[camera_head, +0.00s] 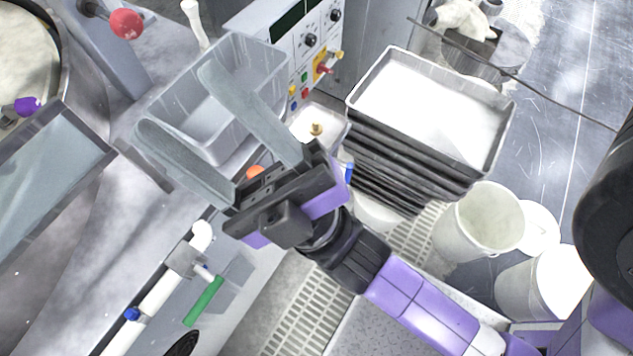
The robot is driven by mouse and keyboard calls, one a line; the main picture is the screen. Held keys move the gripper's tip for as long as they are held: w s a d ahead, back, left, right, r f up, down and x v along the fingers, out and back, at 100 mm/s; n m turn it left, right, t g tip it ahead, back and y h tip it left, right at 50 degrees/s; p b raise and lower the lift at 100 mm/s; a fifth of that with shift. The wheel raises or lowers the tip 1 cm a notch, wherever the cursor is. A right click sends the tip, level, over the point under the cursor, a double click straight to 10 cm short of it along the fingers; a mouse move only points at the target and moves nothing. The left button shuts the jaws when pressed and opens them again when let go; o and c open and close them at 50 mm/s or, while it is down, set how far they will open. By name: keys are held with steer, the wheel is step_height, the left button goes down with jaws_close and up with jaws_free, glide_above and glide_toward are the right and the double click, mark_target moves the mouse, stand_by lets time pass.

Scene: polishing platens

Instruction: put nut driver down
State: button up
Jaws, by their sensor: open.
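My gripper (173,98) is open, its two long grey fingers spread wide with nothing visible between them. The fingers reach over a grey plastic bin (262,62) in the head view; their height above it is hard to judge. I cannot clearly make out a nut driver. A small blue piece (348,172) shows just beside my gripper's body, and a small orange piece (254,172) shows between the finger bases. Either could be part of a tool, but both are mostly hidden. The near part of the bin is covered by the fingers.
A control panel (309,40) with knobs and coloured buttons stands behind the bin. A stack of dark trays (400,165) is to the right, with white buckets (470,228) in front. A red knob (126,23) sticks up upper left.

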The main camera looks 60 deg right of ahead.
steer(key=s+d+f+m+g+h, duration=0.2)
steer(key=s+f+m+g, duration=0.2)
steer(key=f, duration=0.5)
steer(key=s+d+f+m+g+h, duration=0.1)
steer(key=s+d+f+m+g, duration=0.2)
steer(key=f, duration=0.6)
steer(key=s+d+f+m+g+h, duration=0.2)
steer(key=s+f+m+g, duration=0.4)
steer(key=f, duration=0.3)
steer(key=shift+s+d+f+g+h, duration=0.2)
steer(key=shift+d+g+h, duration=0.1)
steer(key=shift+d, duration=0.4)
stand_by(1.3)
steer(key=c, duration=0.3)
steer(key=shift+c, duration=0.2)
